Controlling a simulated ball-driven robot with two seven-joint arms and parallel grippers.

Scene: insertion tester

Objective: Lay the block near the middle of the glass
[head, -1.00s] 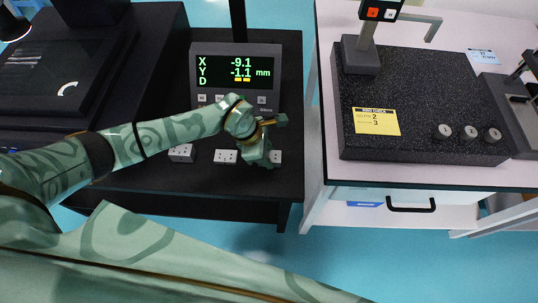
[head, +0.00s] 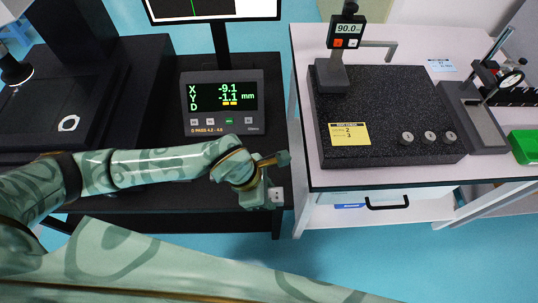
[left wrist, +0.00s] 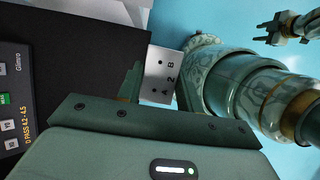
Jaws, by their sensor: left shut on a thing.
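My left gripper (head: 267,192) is shut on a small white block (head: 277,194) near the right front edge of the black bench. In the left wrist view the block (left wrist: 160,72) shows dark dots and the marks A, 2 and B; the gripper body covers part of it. The glass (head: 38,122) is the dark flat stage at the far left, well away from the gripper. A small white outlined shape shows on it; I cannot tell what it is. My right gripper (left wrist: 264,31) shows small at the top right of the left wrist view, its two fingers apart and empty.
A readout box (head: 222,103) stands behind my left arm, with a monitor (head: 214,8) above. A lamp head (head: 15,70) overhangs the glass's left side. To the right, a granite plate (head: 385,100) carries a gauge stand and several round weights. My left forearm hides the bench front.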

